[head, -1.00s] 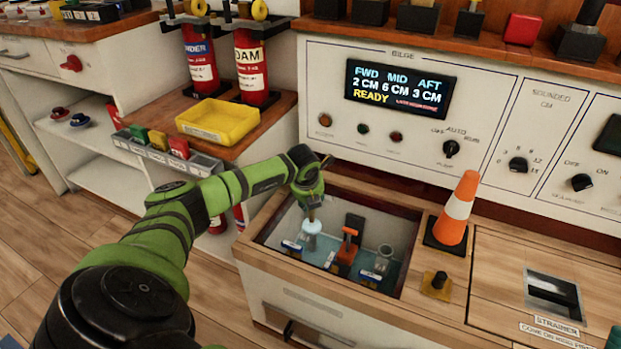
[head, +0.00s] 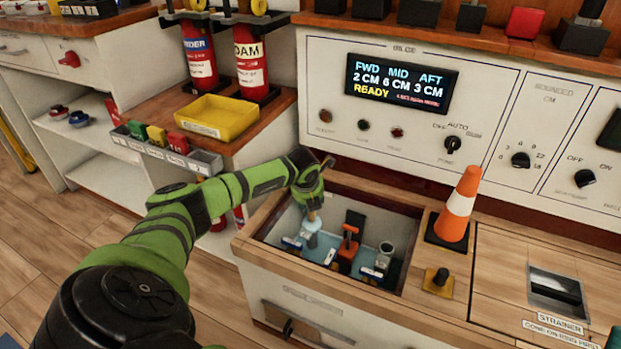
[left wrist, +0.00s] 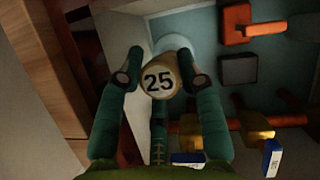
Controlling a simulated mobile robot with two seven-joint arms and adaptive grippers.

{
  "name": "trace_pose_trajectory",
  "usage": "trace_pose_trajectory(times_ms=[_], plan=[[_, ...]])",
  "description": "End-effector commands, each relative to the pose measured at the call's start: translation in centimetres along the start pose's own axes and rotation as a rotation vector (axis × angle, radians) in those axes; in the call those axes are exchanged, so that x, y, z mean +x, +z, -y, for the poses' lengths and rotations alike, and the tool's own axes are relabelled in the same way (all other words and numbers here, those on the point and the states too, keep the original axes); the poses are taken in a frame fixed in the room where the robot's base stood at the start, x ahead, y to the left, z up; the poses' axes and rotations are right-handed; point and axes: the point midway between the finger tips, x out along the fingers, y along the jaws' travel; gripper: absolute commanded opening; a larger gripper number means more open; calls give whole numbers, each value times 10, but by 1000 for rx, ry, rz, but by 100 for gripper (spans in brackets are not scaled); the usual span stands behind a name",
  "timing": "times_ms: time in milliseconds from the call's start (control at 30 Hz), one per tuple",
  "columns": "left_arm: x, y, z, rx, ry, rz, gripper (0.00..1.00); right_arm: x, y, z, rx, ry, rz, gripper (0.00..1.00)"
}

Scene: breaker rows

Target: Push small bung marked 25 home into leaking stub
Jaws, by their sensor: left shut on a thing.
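My left gripper (head: 311,203) reaches down into the open bilge well, above a pipe stub (head: 309,240) at the well's left side. Pale blue water (head: 311,226) spreads around the top of that stub. In the left wrist view, the small tan bung marked 25 (left wrist: 159,79) sits between the fingertips of my left gripper (left wrist: 166,72), its numbered end facing the camera. The pale blue water (left wrist: 172,43) shows just beyond the bung. The gap between bung and stub is hidden, so I cannot tell whether they touch. My right gripper is not in view.
Beside the stub stand an orange-handled valve (head: 348,243) and a grey open stub (head: 384,257). The well's wooden rim (head: 340,283) surrounds them. An orange-and-white cone (head: 459,208) stands on the right. A yellow tray (head: 220,116) lies on the left shelf.

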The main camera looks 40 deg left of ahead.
Motion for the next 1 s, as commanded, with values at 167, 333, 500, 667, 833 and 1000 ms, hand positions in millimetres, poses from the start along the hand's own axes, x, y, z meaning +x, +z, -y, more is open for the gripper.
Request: trace_pose_trajectory(times_ms=[167,333,500,667,833,1000], plan=[[7,-4,0,1,0,0,9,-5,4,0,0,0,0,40],[13,-6,0,1,0,-1,9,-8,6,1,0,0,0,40],[18,-8,0,1,0,-1,9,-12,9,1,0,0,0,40],[23,-11,0,1,0,0,9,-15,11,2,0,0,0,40],[29,-13,0,1,0,0,9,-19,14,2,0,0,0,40],[32,-14,0,1,0,0,48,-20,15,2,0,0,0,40]])
